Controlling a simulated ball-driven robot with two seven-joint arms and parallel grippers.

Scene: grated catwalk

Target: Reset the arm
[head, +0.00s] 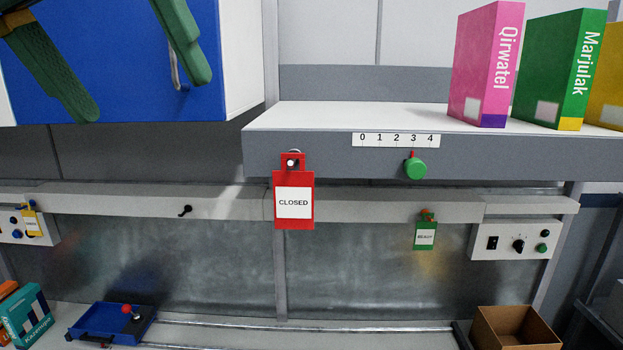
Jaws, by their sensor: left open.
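My left gripper (142,94) shows at the upper left with two green fingers spread wide apart. It is open, and nothing is seen between the fingers. Behind it is a blue cabinet front (125,60) with a grey metal handle (174,72), partly hidden by the right-hand finger. I cannot tell whether the finger touches the handle. My right gripper is not in view.
A shelf (330,115) holds pink (480,70), green (555,75) and yellow boxes. A red CLOSED tag (293,215) and a green knob (416,169) are on its front. Below are a blue tray (92,322), a cardboard box (490,335) and a control panel (510,254).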

